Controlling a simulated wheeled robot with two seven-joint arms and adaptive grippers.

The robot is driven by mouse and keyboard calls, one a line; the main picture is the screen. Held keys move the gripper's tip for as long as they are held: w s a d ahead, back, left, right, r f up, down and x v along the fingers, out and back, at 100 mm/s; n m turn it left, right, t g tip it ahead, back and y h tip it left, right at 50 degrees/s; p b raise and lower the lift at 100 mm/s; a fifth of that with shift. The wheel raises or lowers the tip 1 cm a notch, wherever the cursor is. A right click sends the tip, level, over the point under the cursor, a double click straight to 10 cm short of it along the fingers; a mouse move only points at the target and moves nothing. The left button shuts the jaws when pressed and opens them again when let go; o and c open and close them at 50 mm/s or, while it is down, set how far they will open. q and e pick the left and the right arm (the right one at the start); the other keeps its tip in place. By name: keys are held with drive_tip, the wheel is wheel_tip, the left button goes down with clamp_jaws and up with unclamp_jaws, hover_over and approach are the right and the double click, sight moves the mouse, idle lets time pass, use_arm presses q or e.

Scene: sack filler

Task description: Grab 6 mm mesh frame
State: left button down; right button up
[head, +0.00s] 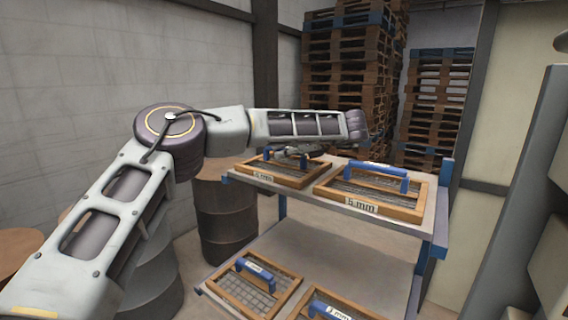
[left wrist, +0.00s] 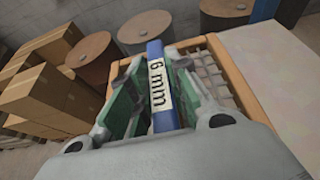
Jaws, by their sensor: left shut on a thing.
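The 6 mm mesh frame has a wooden border, wire mesh and a blue handle. The label on its handle (left wrist: 157,85) reads "6 mm" in the left wrist view. In the head view this frame (head: 262,178) is at the left of the upper shelf, its front label too small to read surely. It appears to rest on the shelf. My left gripper (head: 291,152) is over it, shut on the blue handle; its green-padded fingers (left wrist: 155,98) are on both sides of the handle. The arm hides part of the frame. My right gripper is not in view.
Another mesh frame (head: 400,211) with a blue handle lies right on the upper shelf (head: 300,194). Two more frames, left (head: 226,290) and right (head: 372,312), lie on the lower shelf. Drums (head: 225,225) stand left, pallet stacks (head: 345,65) behind. Cardboard boxes (left wrist: 45,90) show in the wrist view.

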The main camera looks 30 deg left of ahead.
use_arm(q)
drive_tip(key=shift+r, duration=0.15)
wheel_tip(320, 180, up, 8)
drive_tip(key=shift+r+b, duration=0.2)
drive_tip(key=shift+b, duration=0.6)
drive_tip(key=shift+r, duration=0.7)
